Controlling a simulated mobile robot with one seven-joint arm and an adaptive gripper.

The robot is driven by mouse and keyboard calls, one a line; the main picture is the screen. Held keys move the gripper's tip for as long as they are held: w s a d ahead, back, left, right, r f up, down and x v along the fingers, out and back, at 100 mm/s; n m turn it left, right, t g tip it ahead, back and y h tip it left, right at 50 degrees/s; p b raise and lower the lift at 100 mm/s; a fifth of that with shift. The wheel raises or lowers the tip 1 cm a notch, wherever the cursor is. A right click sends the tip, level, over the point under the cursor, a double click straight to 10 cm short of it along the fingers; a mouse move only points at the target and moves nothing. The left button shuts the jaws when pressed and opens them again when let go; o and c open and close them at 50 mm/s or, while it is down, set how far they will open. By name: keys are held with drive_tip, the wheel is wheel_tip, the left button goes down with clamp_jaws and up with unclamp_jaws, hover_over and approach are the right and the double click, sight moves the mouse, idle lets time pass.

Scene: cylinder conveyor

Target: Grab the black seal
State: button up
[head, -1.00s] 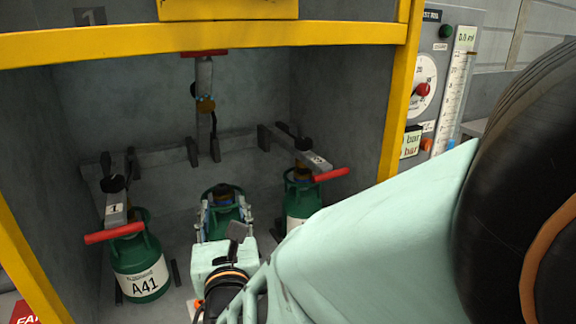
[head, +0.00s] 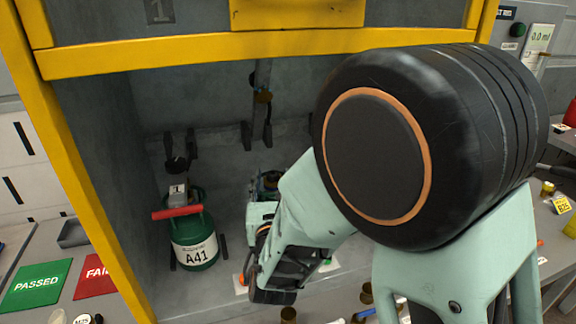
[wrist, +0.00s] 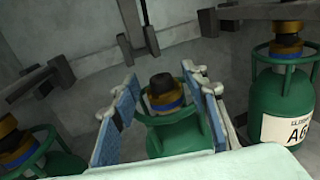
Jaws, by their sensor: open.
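A dark cap (wrist: 162,90), apparently the black seal, sits on top of the middle green cylinder (wrist: 180,136), above a brass and blue band, in the wrist view. My gripper (wrist: 160,80) is open, with one blue-padded finger on each side of this valve. I see a gap between the fingers and the cap, and no hold on it. In the head view my gripper (head: 268,183) reaches into the grey bay, and my arm hides most of the middle cylinder.
Another labelled cylinder (wrist: 282,105) stands close right in the wrist view. A yellow frame (head: 250,53) borders the bay. Green PASSED (head: 37,285) and red FAILED (head: 96,276) mats lie outside left.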

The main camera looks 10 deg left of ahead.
drive_tip(key=shift+x, duration=1.4)
drive_tip(key=shift+c, duration=0.6)
drive_tip(key=c, duration=0.7)
drive_tip(key=shift+c, duration=0.2)
